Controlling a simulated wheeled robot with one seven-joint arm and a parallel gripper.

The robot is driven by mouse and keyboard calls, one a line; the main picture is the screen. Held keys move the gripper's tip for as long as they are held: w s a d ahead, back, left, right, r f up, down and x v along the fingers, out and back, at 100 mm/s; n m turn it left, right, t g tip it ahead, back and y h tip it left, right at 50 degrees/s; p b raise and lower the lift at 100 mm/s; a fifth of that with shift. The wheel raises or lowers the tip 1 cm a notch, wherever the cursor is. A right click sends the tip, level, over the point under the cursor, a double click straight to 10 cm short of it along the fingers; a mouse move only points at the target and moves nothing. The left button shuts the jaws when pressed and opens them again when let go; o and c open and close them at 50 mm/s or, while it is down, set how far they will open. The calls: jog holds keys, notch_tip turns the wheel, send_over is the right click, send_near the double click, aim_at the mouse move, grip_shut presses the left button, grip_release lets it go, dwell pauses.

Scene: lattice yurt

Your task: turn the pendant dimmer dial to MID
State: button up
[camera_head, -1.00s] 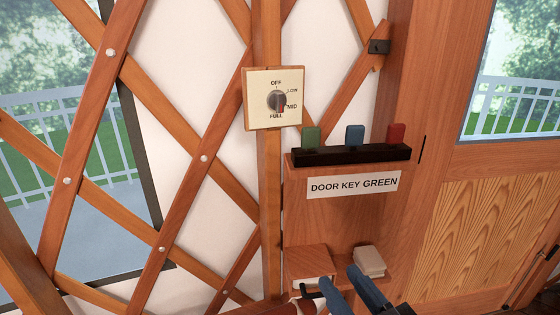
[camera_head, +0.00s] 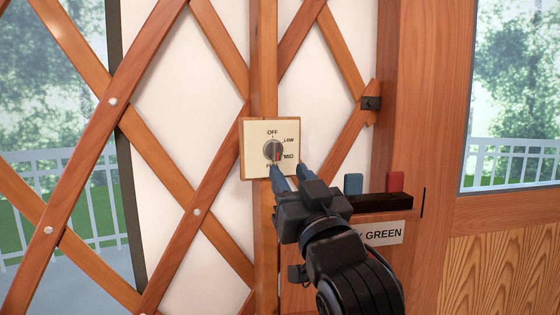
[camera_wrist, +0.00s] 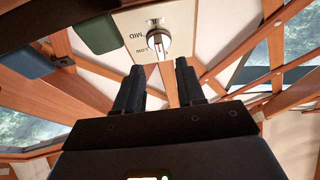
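The dimmer dial (camera_head: 272,150) is a round grey knob on a cream square plate (camera_head: 256,138) marked OFF, LOW, MID and FULL. Its red mark faces lower right, seemingly between MID and FULL. The dial also shows in the wrist view (camera_wrist: 156,40), beyond the fingertips. My gripper (camera_head: 288,170) is open and empty, its two fingers apart just below and right of the dial. One finger partly hides the FULL label. In the wrist view my gripper (camera_wrist: 159,66) shows a clear gap between its fingers. I see no clear contact with the dial.
The plate is on a wooden post (camera_head: 264,60) among lattice slats. At right, a black rack (camera_head: 385,202) holds blue (camera_head: 354,183) and red (camera_head: 396,181) tags; a green tag shows in the wrist view (camera_wrist: 95,32). A sign (camera_head: 384,234) is partly hidden by my arm.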

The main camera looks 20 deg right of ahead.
aim_at(277, 154)
jog(key=shift+p+x, duration=0.4)
jog(key=shift+x, duration=2.8)
jog(key=shift+c, duration=0.5)
jog(key=shift+f, duration=0.1)
grip_shut()
